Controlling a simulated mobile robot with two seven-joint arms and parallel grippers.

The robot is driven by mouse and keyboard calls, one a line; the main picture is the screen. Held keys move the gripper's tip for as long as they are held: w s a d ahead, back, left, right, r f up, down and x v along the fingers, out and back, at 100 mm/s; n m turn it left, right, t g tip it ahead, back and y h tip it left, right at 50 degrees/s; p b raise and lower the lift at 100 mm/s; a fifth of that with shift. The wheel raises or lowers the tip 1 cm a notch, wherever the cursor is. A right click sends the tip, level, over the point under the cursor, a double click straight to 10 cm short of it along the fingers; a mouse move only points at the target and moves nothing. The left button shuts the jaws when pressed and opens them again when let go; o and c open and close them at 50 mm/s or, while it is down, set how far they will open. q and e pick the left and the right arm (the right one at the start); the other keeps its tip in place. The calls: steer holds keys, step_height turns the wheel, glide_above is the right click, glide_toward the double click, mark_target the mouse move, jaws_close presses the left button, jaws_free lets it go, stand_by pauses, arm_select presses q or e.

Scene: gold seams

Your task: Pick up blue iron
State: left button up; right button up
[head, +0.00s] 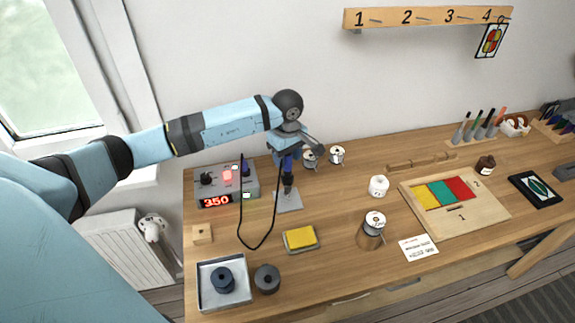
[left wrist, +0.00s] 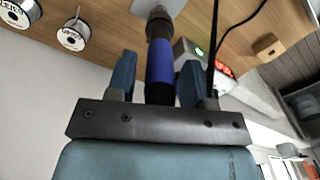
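The blue iron (head: 287,164) stands upright in its holder (head: 289,201) beside the soldering station, its black cable looping down over the bench. My left gripper (head: 286,154) is above the holder at the iron's top. In the left wrist view the blue handle (left wrist: 160,62) lies between the two fingers of the left gripper (left wrist: 158,78). The fingers are apart; a gap shows on the handle's left side, and the right finger is close to it. Contact on the right side is hard to tell. My right gripper is not in view.
The station (head: 226,184) reading 350 is just left. Solder spools (head: 337,155) stand behind on the right. A yellow sponge (head: 300,238) lies in front, with a metal tray (head: 224,283) at front left. A wooden board (head: 483,208) with coloured panes lies to the right.

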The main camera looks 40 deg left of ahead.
arm_select(q)
steer(key=c, duration=0.7)
steer(key=shift+r, duration=0.1)
steer(key=shift+c, duration=0.2)
